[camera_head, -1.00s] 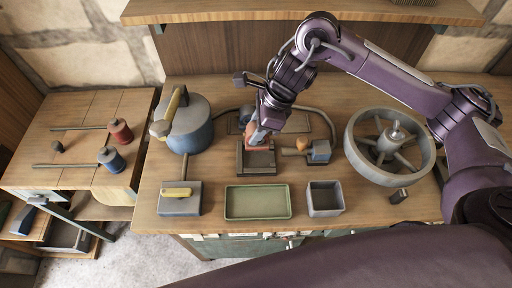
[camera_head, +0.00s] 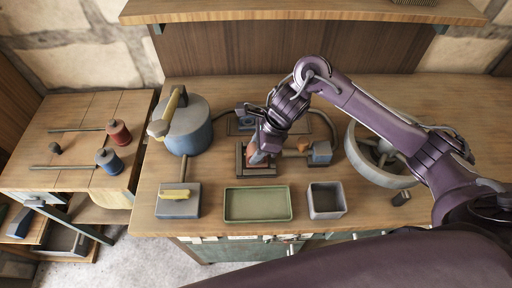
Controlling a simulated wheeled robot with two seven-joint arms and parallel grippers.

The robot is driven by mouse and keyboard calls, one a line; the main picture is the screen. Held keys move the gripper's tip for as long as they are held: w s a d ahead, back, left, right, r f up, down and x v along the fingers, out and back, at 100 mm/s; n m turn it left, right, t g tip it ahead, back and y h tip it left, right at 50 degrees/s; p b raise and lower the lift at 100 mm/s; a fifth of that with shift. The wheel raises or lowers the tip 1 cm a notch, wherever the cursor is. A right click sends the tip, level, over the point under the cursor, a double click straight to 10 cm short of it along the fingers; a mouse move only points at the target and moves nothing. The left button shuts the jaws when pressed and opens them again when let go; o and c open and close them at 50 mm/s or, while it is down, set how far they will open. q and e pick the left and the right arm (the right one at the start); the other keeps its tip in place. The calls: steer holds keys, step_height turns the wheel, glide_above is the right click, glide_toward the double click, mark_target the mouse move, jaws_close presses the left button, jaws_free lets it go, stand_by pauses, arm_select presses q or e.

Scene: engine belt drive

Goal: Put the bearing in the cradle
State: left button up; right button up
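My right gripper (camera_head: 259,158) comes down from the upper right over the dark, open block (camera_head: 262,172) at the middle of the bench, which looks like the cradle. A small copper-coloured piece (camera_head: 257,157), which looks like the bearing, is between its fingers. The fingers appear closed on it, low at the block. The gripper and wrist hide much of the block, so I cannot tell if the piece touches its seat. My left gripper is not in view.
A green tray (camera_head: 258,220) and a grey bin (camera_head: 341,214) stand in front. A blue pot (camera_head: 188,132) is to the left. A large grey wheel (camera_head: 358,160) is to the right, partly behind my arm. A small blue-grey device (camera_head: 320,153) sits close right of the block.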

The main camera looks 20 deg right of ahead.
steer(key=o, duration=0.4)
steer(key=v, duration=1.2)
steer(key=shift+p, duration=0.35)
steer(key=shift+s, duration=0.1)
